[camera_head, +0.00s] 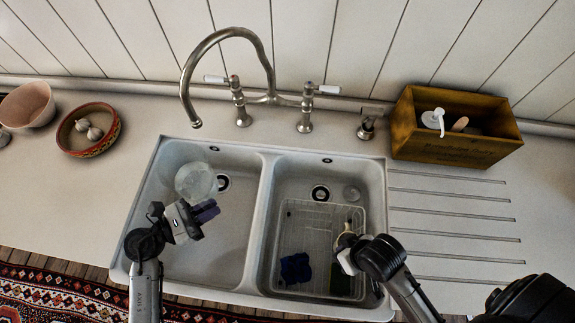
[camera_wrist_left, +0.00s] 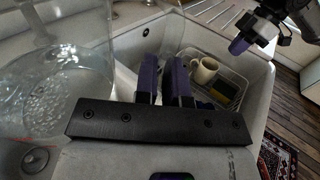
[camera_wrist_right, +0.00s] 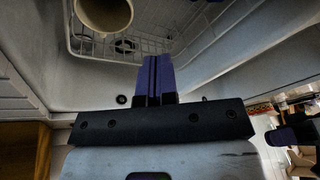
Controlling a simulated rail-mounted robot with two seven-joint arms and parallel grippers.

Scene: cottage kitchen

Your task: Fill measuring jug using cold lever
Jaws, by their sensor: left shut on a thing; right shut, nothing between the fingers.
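In the left wrist view the jug (camera_wrist_left: 62,85) fills the left side, with bubbly, water-like contents; the level is unclear. My left gripper (camera_head: 207,211) is shut on the jug, but the grip point is hard to see. The tap (camera_head: 226,33) has a left lever (camera_head: 215,79) and a right lever (camera_head: 328,89), both white-tipped; I cannot tell which is cold. My right gripper (camera_wrist_right: 153,77) is shut and empty over the right basin.
The right basin holds a wire rack (camera_head: 310,230) with a cream mug (camera_wrist_right: 103,12) and a dark blue cloth (camera_head: 295,268). A wooden box (camera_head: 450,150) stands right of the tap. A bowl of garlic (camera_head: 88,130) and a pink bowl (camera_head: 27,106) stand left.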

